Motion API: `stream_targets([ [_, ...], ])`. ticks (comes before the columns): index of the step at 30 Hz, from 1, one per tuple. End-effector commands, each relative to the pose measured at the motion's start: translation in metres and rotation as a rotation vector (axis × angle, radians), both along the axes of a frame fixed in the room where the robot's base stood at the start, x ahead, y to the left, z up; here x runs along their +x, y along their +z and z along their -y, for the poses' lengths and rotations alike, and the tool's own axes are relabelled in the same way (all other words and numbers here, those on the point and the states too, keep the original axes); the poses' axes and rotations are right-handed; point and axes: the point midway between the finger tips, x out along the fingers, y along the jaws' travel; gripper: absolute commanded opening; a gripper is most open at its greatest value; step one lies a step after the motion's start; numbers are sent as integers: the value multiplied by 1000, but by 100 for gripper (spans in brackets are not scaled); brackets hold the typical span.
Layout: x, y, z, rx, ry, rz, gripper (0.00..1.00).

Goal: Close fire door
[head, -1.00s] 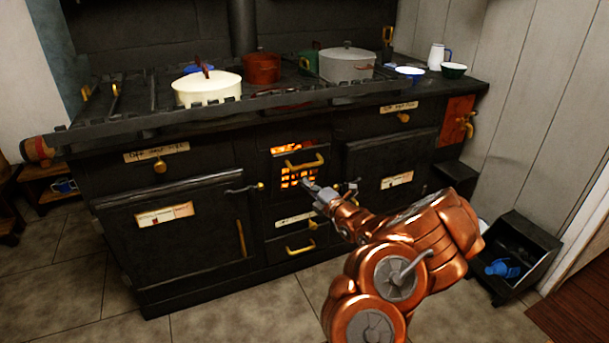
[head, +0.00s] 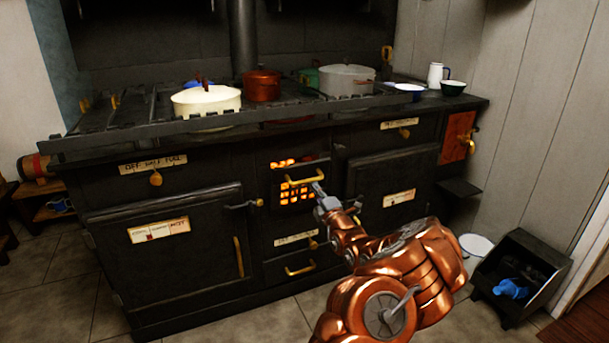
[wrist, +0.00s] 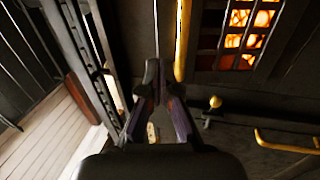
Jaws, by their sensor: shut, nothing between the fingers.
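The fire door (head: 278,182) is at the middle of the black stove front, with a brass bar handle (head: 304,181) across its top. Orange fire glows through its grate (head: 296,196) and in a strip above the handle. I cannot tell how far it stands open. My copper arm reaches in from the lower right. My gripper (head: 319,188) is shut and empty, close by the right end of the handle. In the wrist view the fingertips (wrist: 157,66) are together, beside the brass handle (wrist: 182,40), with the glowing grate (wrist: 247,38) to the right. Contact is unclear.
Oven doors flank the fire door; the left one has a brass handle (head: 239,257). Pots, including a cream one (head: 206,100), stand on the railed stove top. A black bin (head: 530,268) and white bowl (head: 476,245) are on the floor at right. Tiled floor in front is clear.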

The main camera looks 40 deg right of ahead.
Motion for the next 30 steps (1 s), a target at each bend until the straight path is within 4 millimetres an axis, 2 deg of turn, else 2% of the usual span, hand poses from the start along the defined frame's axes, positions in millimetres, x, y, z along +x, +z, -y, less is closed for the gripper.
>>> stream_targets([
  [9,48,8,9,-3,5,-4,0],
  [15,69,15,16,-1,2,0,0],
  [21,81,18,19,0,2,-2,0],
  [30,84,20,21,2,0,0,0],
])
